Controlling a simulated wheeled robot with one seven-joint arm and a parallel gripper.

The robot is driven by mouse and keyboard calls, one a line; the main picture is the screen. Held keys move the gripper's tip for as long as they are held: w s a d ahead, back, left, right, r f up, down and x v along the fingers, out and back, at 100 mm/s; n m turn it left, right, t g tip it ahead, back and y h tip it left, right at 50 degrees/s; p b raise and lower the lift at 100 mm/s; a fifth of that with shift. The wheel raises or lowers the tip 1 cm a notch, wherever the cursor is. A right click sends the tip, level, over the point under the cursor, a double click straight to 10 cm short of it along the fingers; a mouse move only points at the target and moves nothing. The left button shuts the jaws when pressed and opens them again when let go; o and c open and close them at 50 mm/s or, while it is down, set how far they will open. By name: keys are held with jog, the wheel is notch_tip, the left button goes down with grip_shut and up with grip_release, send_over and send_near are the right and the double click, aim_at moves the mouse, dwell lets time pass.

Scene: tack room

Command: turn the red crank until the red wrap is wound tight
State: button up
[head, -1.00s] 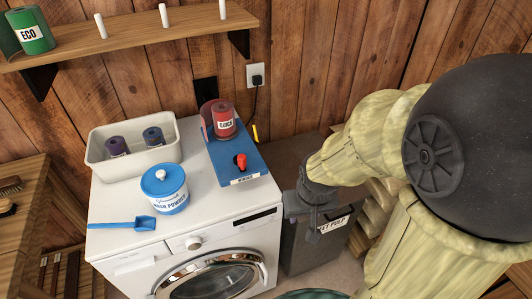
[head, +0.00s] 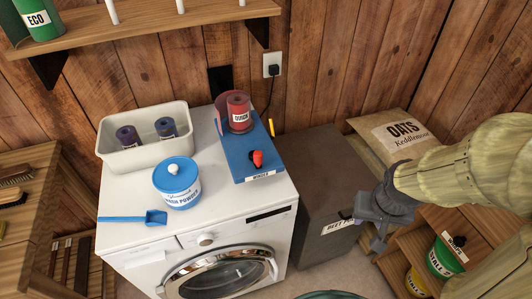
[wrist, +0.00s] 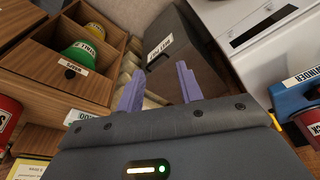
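The red crank (head: 257,158) has an upright red knob on a dark base and stands on the blue winder board (head: 240,172) on top of the washing machine. Behind it on the board stands the red wrap (head: 238,112), a labelled roll with a loose flap standing out at its left. My gripper (head: 378,236) is well to the right of the crank and lower, over the grey bin's right side. In the wrist view its two purple fingers (wrist: 160,70) are apart with nothing between them. The winder's blue edge (wrist: 292,97) shows there at far right; the crank is not clear.
An oats sack (head: 385,140) lies behind.

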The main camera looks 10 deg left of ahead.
jog(key=shift+o, duration=0.2)
jog(key=shift+o, duration=0.5)
jog(key=shift+w, duration=0.15)
jog(key=w+a+n+t+y+b, duration=0.3)
jog(key=w+n+t, duration=0.4)
jog(key=w, duration=1.3)
jog(key=a+n+g+y, duration=0.3)
jog(key=a+n+y, duration=0.3)
jog(key=a+y, duration=0.3)
jog(key=s+r+n+g+y, duration=0.1)
jog(key=s+n+g+y, duration=0.4)
jog(key=s+g+y, duration=0.1)
jog(key=shift+s+d+n+g, duration=0.15)
jog(key=shift+s+n+g, duration=0.25)
jog(key=shift+g, duration=0.4)
jog(key=shift+r, duration=0.1)
